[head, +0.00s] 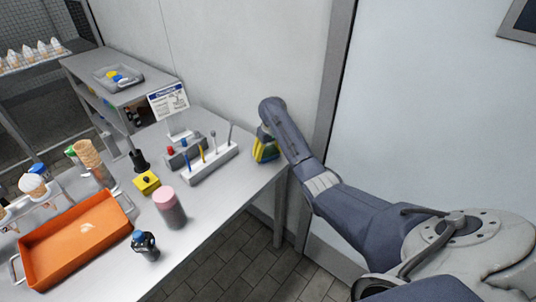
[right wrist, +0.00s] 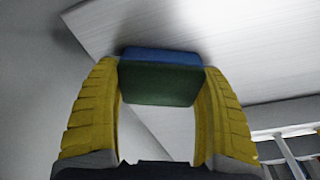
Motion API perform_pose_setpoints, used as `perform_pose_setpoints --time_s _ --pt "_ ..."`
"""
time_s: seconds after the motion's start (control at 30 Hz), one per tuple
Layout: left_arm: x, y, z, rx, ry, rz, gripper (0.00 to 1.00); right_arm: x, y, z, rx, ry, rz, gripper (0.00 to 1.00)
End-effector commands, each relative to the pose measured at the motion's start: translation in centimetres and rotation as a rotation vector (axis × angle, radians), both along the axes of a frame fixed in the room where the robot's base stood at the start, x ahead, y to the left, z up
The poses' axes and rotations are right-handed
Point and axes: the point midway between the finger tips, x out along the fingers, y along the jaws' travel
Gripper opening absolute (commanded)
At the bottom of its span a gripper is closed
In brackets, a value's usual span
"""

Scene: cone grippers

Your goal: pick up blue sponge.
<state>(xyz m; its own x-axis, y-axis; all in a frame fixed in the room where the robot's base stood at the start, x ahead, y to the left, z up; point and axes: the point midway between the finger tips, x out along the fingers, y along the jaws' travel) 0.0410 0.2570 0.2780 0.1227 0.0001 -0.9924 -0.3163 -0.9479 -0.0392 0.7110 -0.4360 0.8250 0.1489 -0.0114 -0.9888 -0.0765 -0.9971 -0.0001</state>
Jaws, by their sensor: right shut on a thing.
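The blue sponge (right wrist: 160,85) shows in the right wrist view as a block with a blue edge and a dark green face. It sits between the two yellow fingers of my right gripper (head: 266,152), which is shut on it. In the head view the gripper is at the far right end of the grey counter, near the wall, and its fingers mostly hide the sponge. Whether the sponge still touches the counter is hard to tell. My left gripper is not in view.
Left of my right gripper stands a white holder (head: 210,164) with upright tools, with a sign (head: 168,101) behind it. A pink-topped cup (head: 170,207), a dark blue-topped jar (head: 145,245) and an orange tray (head: 75,243) are nearer. The counter's right edge is close.

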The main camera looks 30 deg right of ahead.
Motion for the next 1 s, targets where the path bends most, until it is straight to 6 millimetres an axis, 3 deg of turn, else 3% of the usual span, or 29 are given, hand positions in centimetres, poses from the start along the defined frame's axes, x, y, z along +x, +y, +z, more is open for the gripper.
perform_pose_setpoints --time_s 0.37,0.53,0.8,1.0 --pt "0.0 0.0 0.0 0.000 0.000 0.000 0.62 0.1 0.1 1.5 0.001 -0.001 0.001 0.62" --pt "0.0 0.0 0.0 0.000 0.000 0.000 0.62 0.1 0.1 4.1 0.001 -0.004 0.001 0.62" --pt "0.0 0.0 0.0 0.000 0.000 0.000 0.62 0.1 0.1 10.1 0.002 -0.003 0.000 0.62" --pt "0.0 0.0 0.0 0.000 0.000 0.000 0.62 0.1 0.1 12.7 0.003 -0.003 0.000 0.62"
